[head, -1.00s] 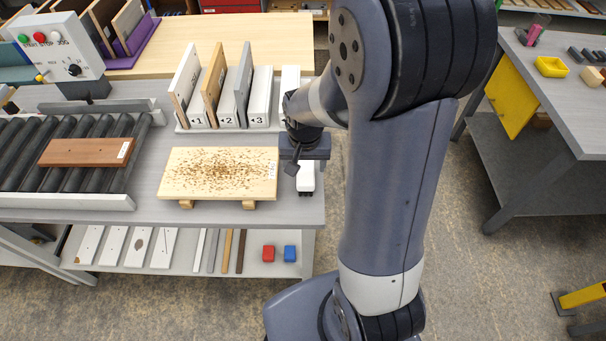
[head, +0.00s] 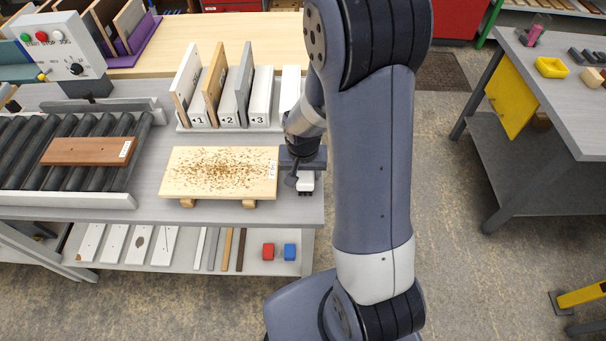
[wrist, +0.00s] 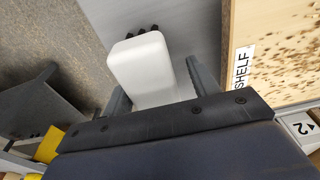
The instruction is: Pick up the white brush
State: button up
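The white brush (head: 305,181) lies on the grey table just right of the speckled board, its dark bristles at the near end. In the wrist view, the brush (wrist: 143,62) shows as a white block with dark tips beyond it. My gripper (head: 301,169) is low over the brush and hides its far part. In the wrist view, one finger is on each side of the brush, and the gripper appears open.
The speckled wooden board (head: 218,172) rests on supports close to the left of my gripper. A rack (head: 228,122) with numbered slots stands behind. A roller conveyor (head: 70,176) with a brown board is at the left. The table's front edge is near the brush.

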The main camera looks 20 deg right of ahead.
jog(key=c, duration=0.9)
jog(key=shift+r, duration=0.1)
notch_tip(320, 180, up, 10)
jog(key=shift+f+b, duration=0.1)
jog(key=shift+b, duration=0.25)
jog(key=o, duration=0.6)
jog(key=shift+c, duration=0.2)
jog(key=c, duration=0.4)
jog(key=shift+o, duration=0.2)
jog(key=shift+w, duration=0.1)
